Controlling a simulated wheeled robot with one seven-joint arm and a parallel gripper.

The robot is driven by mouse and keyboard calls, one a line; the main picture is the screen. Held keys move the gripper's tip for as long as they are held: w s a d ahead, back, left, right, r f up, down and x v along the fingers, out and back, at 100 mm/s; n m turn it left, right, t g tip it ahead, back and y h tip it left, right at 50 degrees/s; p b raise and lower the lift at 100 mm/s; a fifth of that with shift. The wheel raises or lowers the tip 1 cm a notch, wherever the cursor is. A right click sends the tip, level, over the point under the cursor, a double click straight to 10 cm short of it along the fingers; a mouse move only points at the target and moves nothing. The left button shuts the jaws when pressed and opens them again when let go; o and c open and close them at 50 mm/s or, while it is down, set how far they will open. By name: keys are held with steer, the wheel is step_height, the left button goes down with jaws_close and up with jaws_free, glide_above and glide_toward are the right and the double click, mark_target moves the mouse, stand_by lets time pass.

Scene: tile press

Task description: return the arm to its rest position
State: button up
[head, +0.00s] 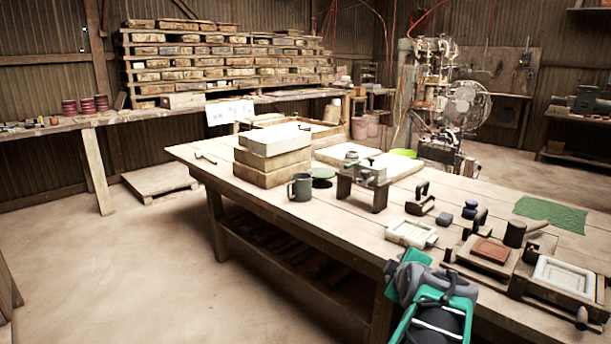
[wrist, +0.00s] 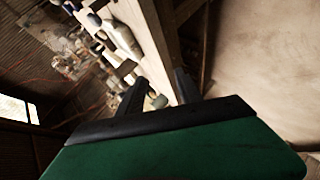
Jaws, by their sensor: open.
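My arm, green and grey, rises from the bottom of the head view beside the near edge of the workbench (head: 290,222). My gripper (wrist: 160,88) shows in the wrist view as two dark fingers standing apart with nothing held between them. The wrist view is strongly tilted; the edge of the bench and a wooden leg lie beyond the fingers, with pale floor at the right. In the head view I cannot make out the fingertips clearly. The nearest bench objects are a white mould (head: 411,233) and a wooden press frame with a reddish tile (head: 491,250).
Stacked wooden-sided blocks (head: 272,163), a dark mug (head: 300,187) and a small metal-topped stand (head: 362,172) are on the bench. A second mould (head: 565,275) and a green mat (head: 551,214) lie at the right.

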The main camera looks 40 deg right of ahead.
steer(key=w+a+r+y+p, duration=0.2)
steer(key=w+a+r+p, duration=0.15)
steer(key=a, duration=0.35)
steer(key=w+a+r+m+g+y+p, duration=0.15)
steer(key=a+p, duration=0.25)
steer(key=a, duration=0.4)
steer(key=w+a+r+y+p, duration=0.2)
steer(key=w+a+r+p, duration=0.15)
steer(key=a, duration=0.35)
steer(key=s+a+r+m+g+y+p, duration=0.1)
steer(key=s+a+p, duration=0.3)
steer(key=a, duration=0.5)
steer(key=s+a+r+m+g+y+p, duration=0.1)
steer(key=s+a+r+g+p, duration=0.2)
steer(key=a+p, duration=0.4)
steer(key=s+a+r, duration=0.1)
steer(key=s+a, duration=0.1)
steer(key=a, duration=0.1)
steer(key=shift+r, duration=0.2)
steer(key=shift+a+y, duration=0.1)
steer(key=shift+y, duration=0.15)
